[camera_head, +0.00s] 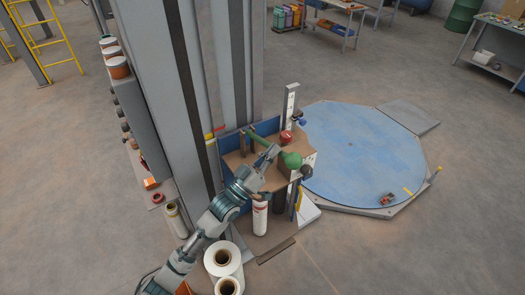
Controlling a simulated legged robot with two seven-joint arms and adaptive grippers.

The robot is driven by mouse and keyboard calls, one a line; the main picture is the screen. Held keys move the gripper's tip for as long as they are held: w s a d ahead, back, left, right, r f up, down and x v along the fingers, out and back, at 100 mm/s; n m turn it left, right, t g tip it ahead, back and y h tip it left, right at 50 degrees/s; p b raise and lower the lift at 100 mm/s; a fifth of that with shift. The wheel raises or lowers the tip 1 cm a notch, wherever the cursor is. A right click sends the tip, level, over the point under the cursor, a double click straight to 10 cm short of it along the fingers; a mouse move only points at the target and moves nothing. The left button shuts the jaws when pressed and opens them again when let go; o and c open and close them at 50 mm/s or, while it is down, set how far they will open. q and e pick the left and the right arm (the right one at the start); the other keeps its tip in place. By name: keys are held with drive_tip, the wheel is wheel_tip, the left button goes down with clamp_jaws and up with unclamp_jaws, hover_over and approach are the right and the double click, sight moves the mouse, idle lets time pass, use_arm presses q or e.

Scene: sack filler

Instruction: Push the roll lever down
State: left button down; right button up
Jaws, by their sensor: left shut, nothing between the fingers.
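My left arm comes up from the bottom left, and its left gripper (271,152) is shut with nothing between the fingers. It is at a brown-topped bench unit (238,160) beside the grey column. I cannot tell which of these parts is the roll lever, nor whether the gripper touches the green bar. My right gripper is not in view.
A tall grey column (180,100) stands left of the unit. A blue round platform (355,150) lies on the right. White rolls (224,258) stand below, near my arm. A white cylinder (260,218) stands under the unit. The floor at lower right is clear.

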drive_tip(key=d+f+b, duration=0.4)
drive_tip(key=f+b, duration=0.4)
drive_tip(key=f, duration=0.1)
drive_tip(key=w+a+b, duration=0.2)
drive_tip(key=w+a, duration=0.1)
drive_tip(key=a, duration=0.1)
use_arm(q)
drive_tip(key=shift+s+d+f+m+g+h, duration=0.65)
drive_tip(key=shift+d+f+m+g+h, duration=0.8)
drive_tip(key=shift+f+m, duration=2.85)
wheel_tip(320, 180, up, 3)
drive_tip(key=s+a+n+p, duration=0.1)
drive_tip(key=a+n+p, duration=0.1)
drive_tip(key=p, duration=0.2)
drive_tip(key=w+b+v, duration=0.1)
drive_tip(key=b+v, duration=0.1)
drive_tip(key=v, duration=0.8)
drive_tip(key=shift+a+f+g, duration=0.2)
drive_tip(key=shift+f+g, duration=0.1)
drive_tip(key=shift+g, duration=0.05)
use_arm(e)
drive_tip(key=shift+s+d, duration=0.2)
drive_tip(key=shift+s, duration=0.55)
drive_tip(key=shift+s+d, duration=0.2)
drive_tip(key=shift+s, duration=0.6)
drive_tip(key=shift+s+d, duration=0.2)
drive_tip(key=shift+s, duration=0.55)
